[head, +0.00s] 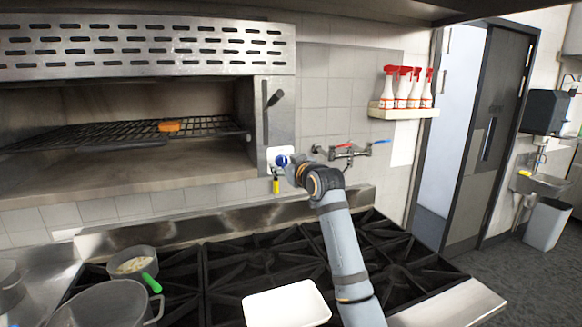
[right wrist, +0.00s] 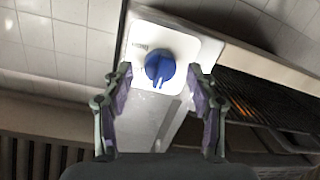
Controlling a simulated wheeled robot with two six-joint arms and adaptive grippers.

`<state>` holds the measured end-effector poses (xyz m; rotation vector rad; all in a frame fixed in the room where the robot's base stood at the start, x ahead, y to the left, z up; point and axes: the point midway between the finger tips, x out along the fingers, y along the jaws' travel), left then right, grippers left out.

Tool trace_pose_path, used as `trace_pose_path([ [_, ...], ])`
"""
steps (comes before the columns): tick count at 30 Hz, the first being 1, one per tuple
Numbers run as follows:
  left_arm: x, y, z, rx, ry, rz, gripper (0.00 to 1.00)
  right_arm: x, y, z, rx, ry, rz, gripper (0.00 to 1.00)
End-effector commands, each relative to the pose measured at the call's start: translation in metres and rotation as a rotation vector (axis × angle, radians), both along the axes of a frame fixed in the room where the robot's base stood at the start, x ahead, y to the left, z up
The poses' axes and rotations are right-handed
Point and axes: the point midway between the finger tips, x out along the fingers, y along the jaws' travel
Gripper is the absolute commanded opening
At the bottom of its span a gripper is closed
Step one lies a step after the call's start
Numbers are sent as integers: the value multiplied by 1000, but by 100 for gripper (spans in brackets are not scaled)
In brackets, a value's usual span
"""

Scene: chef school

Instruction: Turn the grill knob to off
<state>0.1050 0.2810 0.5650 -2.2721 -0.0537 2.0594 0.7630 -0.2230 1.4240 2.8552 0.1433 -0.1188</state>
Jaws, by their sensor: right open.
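The grill knob (right wrist: 159,68) is a round blue dial with a raised ridge on a white plate (right wrist: 184,43). In the head view the knob (head: 281,160) sits at the lower right corner of the grill (head: 140,60), partly hidden by my gripper and wrist. My right gripper (right wrist: 160,95) is open, with one finger on each side of the knob in the right wrist view. I cannot tell whether the fingers touch it. Printing on the plate is too small to read. My left gripper is not in view.
A small orange item (head: 169,126) lies on the grill rack (head: 100,133). Below are stove burners (head: 240,262), a white tray (head: 287,305), a pot (head: 133,262) and a larger pan (head: 100,305). A tap (head: 345,151) is on the wall right of my wrist. Spray bottles (head: 405,90) stand on a shelf.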

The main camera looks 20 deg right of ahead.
Motion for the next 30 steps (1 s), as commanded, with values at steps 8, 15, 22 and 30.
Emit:
trace_pose_path([
  [8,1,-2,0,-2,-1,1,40,-63,-6,6,-4,-2,-1,58],
  [15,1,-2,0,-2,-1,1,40,-104,-10,10,-3,-1,-1,58],
  [22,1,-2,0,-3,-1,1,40,-112,-9,11,-1,0,0,58],
  [30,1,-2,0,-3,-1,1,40,-111,-9,11,-1,0,0,58],
])
